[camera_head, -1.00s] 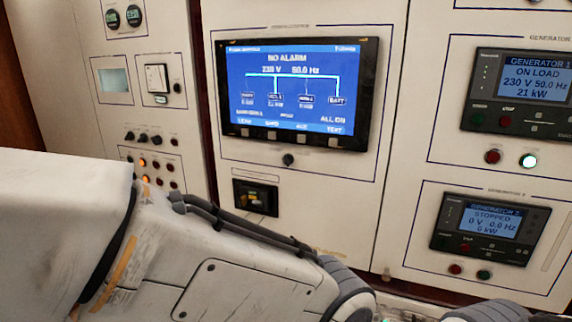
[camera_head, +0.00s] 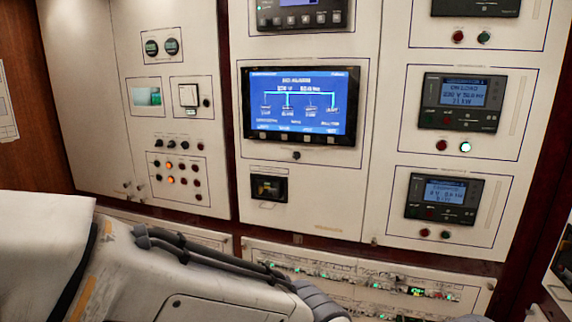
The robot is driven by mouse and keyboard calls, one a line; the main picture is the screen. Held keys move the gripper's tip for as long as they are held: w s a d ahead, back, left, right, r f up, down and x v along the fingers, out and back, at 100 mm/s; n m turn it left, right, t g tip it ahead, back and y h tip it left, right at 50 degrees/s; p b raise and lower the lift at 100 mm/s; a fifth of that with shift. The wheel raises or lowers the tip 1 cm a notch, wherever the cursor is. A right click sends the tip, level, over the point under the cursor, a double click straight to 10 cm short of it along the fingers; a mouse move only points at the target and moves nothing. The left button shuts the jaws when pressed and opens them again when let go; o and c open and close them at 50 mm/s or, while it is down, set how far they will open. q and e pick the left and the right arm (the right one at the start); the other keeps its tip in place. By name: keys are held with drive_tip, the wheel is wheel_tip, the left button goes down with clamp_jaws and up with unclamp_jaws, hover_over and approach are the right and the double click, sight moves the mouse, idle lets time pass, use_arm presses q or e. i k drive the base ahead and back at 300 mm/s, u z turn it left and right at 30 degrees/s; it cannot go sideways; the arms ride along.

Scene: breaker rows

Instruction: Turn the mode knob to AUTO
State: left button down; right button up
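A small dark knob (camera_head: 296,155) sits on the white panel just below the large blue screen (camera_head: 300,104). Several small black knobs (camera_head: 171,144) stand in a row on the left panel. The labels are too small to read, so I cannot tell which is the mode knob or where any knob points. A white arm of mine fills the lower left, and its end runs out of the bottom of the view. Neither gripper is in view.
Generator displays (camera_head: 462,102) with red and green buttons are on the right panel. A black socket-like unit (camera_head: 269,187) is below the screen. A low row of breakers (camera_head: 340,272) with green lights runs along the bottom. Lit orange buttons (camera_head: 169,165) are on the left panel.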

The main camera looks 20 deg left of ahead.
sight(296, 155)
drive_tip(key=u, duration=1.6)
drive_tip(key=i, duration=1.3)
drive_tip(key=z, duration=1.05)
